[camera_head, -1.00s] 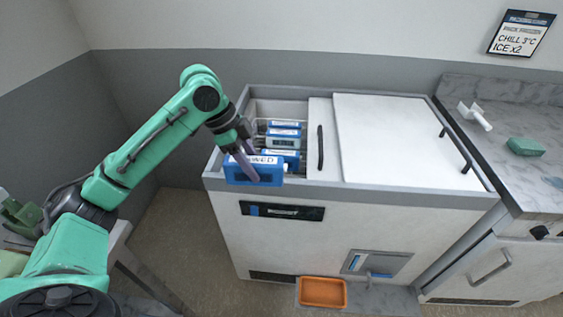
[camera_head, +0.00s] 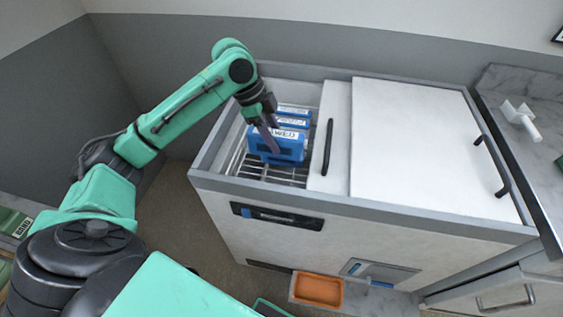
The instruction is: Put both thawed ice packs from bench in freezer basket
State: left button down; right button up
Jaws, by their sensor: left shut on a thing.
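The chest freezer (camera_head: 390,150) stands ahead with its left part open. A wire basket (camera_head: 262,172) shows inside the opening. My left gripper (camera_head: 270,135) reaches in from the left and is shut on a blue ice pack (camera_head: 276,148) with a white label whose lettering is partly covered by a finger. The held pack is upright at the basket; whether it touches the wires is unclear. Several other blue, white-labelled packs (camera_head: 293,111) stand behind it in the opening. My right gripper is not in view.
A sliding lid (camera_head: 415,135) with black handles covers the freezer's right part. A marble counter (camera_head: 500,85) with a white tool (camera_head: 520,118) is at the right. An orange tray (camera_head: 318,288) sits low in front. Bare wires show at the basket's front left.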

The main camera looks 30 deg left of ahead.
aim_at(257, 146)
pick_arm(q)
jog(key=f, duration=0.3)
jog(key=s+f, duration=0.1)
jog(key=f, duration=0.1)
jog(key=shift+f, duration=0.3)
jog(key=f, duration=0.9)
jog(key=shift+w+f, duration=0.1)
jog(key=shift+w, duration=0.25)
jog(key=c, duration=0.6)
grip_release()
jog(key=shift+c, duration=0.2)
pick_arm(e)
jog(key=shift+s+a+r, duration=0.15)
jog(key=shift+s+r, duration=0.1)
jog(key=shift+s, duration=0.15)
pick_arm(q)
jog(key=v, duration=1.2)
jog(key=shift+s+a, duration=0.1)
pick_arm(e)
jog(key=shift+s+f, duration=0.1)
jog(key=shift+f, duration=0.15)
